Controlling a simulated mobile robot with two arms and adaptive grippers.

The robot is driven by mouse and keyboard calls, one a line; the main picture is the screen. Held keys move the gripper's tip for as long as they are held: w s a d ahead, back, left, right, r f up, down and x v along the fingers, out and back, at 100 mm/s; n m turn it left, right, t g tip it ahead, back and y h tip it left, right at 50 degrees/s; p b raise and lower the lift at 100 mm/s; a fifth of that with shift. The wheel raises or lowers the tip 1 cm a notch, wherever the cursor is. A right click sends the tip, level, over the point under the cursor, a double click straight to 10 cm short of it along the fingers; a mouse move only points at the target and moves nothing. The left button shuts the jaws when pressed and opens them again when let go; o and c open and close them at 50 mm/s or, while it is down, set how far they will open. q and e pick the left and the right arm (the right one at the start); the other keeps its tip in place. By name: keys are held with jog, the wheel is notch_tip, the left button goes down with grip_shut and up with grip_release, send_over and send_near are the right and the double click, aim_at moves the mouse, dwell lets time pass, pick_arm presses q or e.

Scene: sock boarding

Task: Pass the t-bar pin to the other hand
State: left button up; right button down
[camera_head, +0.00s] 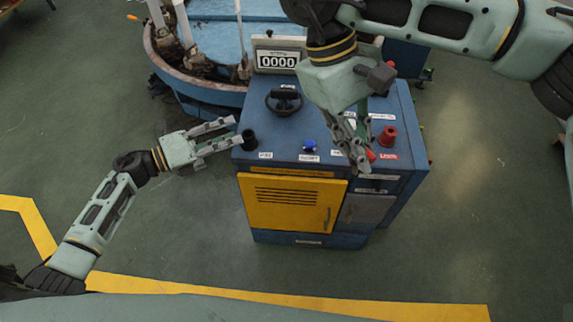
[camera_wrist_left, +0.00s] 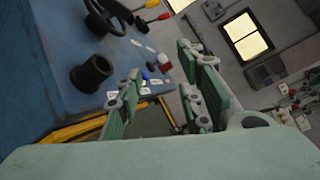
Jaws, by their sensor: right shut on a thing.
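My right gripper (camera_head: 360,160) comes down from the top right over the machine's front panel. It is shut on the t-bar pin, which the fingers largely hide. A small red piece (camera_head: 371,155) shows beside these fingers; I cannot tell whether it is part of the pin or a control behind. My left gripper (camera_head: 236,130) is open and empty at the panel's left edge, its fingertips close to a black round socket (camera_head: 250,140). In the left wrist view its fingers (camera_wrist_left: 157,93) are spread apart, and the socket (camera_wrist_left: 91,74) stands to their left. The grippers are well apart.
The blue machine cabinet (camera_head: 280,122) carries a black handwheel (camera_head: 284,100), a blue button (camera_head: 309,146), a red knob (camera_head: 387,136) and a counter display (camera_head: 278,61). A yellow door (camera_head: 290,204) is below. A round table (camera_head: 215,95) stands behind left. Floor is clear at left.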

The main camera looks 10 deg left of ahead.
pick_arm(q)
jog(key=s+d+r+m+g+h, duration=0.1)
jog(key=s+d+r+m+g, duration=0.2)
jog(key=d+r+m, duration=0.15)
jog(key=s+d+r+m+g, duration=0.2)
jog(key=s+d+r+m, duration=0.2)
jog(key=d+m, duration=0.15)
jog(key=m+g+y, duration=0.1)
jog(key=m+g, duration=0.2)
jog(key=m, duration=0.5)
send_near(354, 166)
notch_tip(354, 166, down, 5)
jog(key=a, duration=0.2)
jog(key=w+d, duration=0.1)
jog(key=d, duration=0.2)
jog(key=w+d, duration=0.1)
jog(key=d, duration=0.3)
jog(key=w+d, duration=0.1)
jog(key=d, duration=0.3)
jog(key=shift+d+f, duration=0.2)
jog(key=shift+d, duration=0.05)
jog(key=shift+w+d+f, duration=0.15)
jog(key=shift+d+f, duration=0.1)
jog(key=shift+d, duration=0.25)
jog(key=shift+c, duration=0.4)
grip_shut()
jog(key=shift+w, duration=0.1)
